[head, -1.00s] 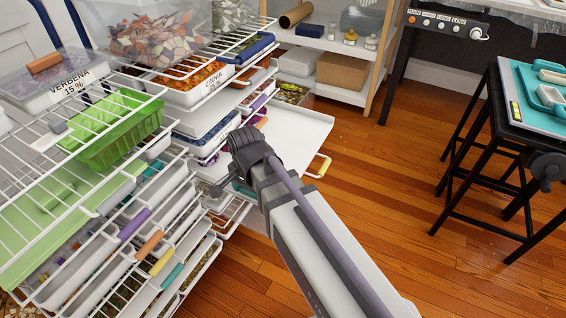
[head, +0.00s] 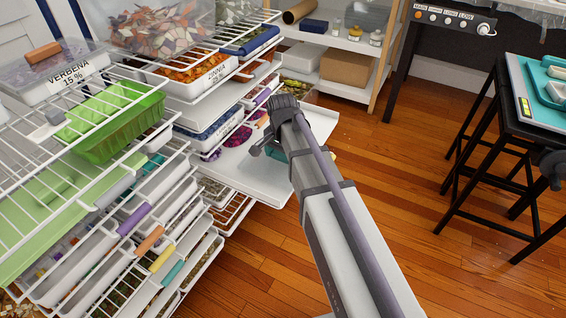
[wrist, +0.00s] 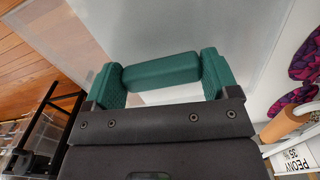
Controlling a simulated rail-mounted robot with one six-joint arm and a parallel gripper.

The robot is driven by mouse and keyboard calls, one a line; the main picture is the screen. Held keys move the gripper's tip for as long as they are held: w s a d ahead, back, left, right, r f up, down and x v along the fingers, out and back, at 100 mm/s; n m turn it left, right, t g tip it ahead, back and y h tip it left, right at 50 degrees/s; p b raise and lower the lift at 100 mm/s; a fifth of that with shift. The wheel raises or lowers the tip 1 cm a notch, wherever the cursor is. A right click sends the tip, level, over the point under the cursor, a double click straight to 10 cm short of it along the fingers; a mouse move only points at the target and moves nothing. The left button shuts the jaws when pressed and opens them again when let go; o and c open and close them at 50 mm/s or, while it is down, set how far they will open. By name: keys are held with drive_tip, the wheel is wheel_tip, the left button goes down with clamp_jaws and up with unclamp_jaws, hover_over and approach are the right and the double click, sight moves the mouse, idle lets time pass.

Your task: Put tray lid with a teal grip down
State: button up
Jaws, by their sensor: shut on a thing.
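My gripper (wrist: 160,90) is shut on the teal grip (wrist: 160,70), which lies as a bar between its two teal-padded fingers. The tray lid (wrist: 225,25) is a pale, translucent panel stretching away from the grip in the wrist view. In the head view, my gripper (head: 268,148) is over a pulled-out white surface (head: 255,180) at the right side of the rack. A bit of teal shows there beside my arm. My arm hides part of this area, and I cannot tell the lid's outline from the white surface, or whether they touch.
The wire rack (head: 60,200) at left holds several trays with coloured grips and a green basket (head: 110,125). Purple pieces (wrist: 300,60) and a PEONY label (wrist: 294,160) are close at right in the wrist view. Wood floor (head: 400,160) is open before a black stand (head: 500,140).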

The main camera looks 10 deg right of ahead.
sight(282, 156)
wheel_tip(282, 156, down, 2)
drive_tip(key=shift+f+b, duration=0.1)
drive_tip(key=shift+b, duration=0.25)
drive_tip(key=shift+r+p, duration=0.3)
drive_tip(key=shift+f, duration=0.25)
drive_tip(key=o, duration=1.1)
drive_tip(key=shift+r, duration=0.1)
wheel_tip(282, 156, up, 13)
drive_tip(key=p, duration=1.2)
drive_tip(key=s+n, duration=1)
drive_tip(key=s, duration=0.6)
drive_tip(key=r+p, duration=1.7)
drive_tip(key=p, duration=0.1)
drive_tip(key=r+p, duration=0.9)
drive_tip(key=shift+w+d+r, duration=0.2)
drive_tip(key=shift+d+r, duration=0.15)
